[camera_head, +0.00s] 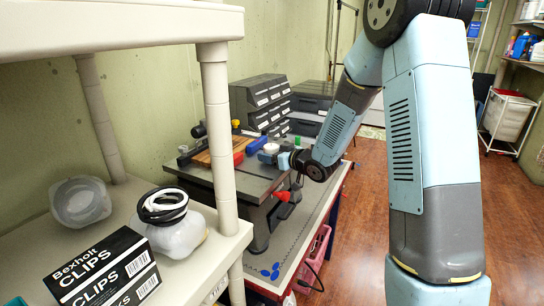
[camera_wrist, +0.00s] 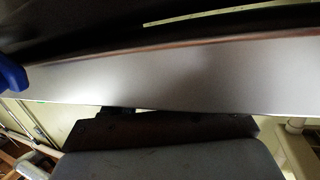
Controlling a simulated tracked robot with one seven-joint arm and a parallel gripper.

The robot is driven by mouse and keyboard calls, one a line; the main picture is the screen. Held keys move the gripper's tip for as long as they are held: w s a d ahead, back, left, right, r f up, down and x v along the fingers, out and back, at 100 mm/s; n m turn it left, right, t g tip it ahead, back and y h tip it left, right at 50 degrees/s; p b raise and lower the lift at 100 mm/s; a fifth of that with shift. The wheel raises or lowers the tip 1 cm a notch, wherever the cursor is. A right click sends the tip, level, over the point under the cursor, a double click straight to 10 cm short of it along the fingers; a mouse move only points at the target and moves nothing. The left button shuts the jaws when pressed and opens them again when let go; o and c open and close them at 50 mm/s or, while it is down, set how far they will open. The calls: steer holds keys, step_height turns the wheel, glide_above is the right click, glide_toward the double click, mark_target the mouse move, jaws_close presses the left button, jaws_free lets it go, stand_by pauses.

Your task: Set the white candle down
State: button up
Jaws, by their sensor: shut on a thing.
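The white candle (camera_head: 271,148) is a small pale round thing in the head view, over the dark tabletop of the machine table (camera_head: 262,184). My gripper (camera_head: 268,157) is shut on it at the far end of my arm. The candle is small here and partly hidden by the gripper, and I cannot tell whether its base touches the tabletop. In the wrist view a broad pale grey band crosses the picture, and I cannot make out the candle there.
Blue (camera_head: 256,146) and red items lie close left of my gripper. Black drawer units (camera_head: 262,103) stand behind. A beige shelf (camera_head: 190,262) with jars and a clips box (camera_head: 98,270) fills the left foreground. A pink crate (camera_head: 314,254) sits low under the bench.

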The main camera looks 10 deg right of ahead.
steer(key=shift+f, duration=0.15)
steer(key=o, duration=1.1)
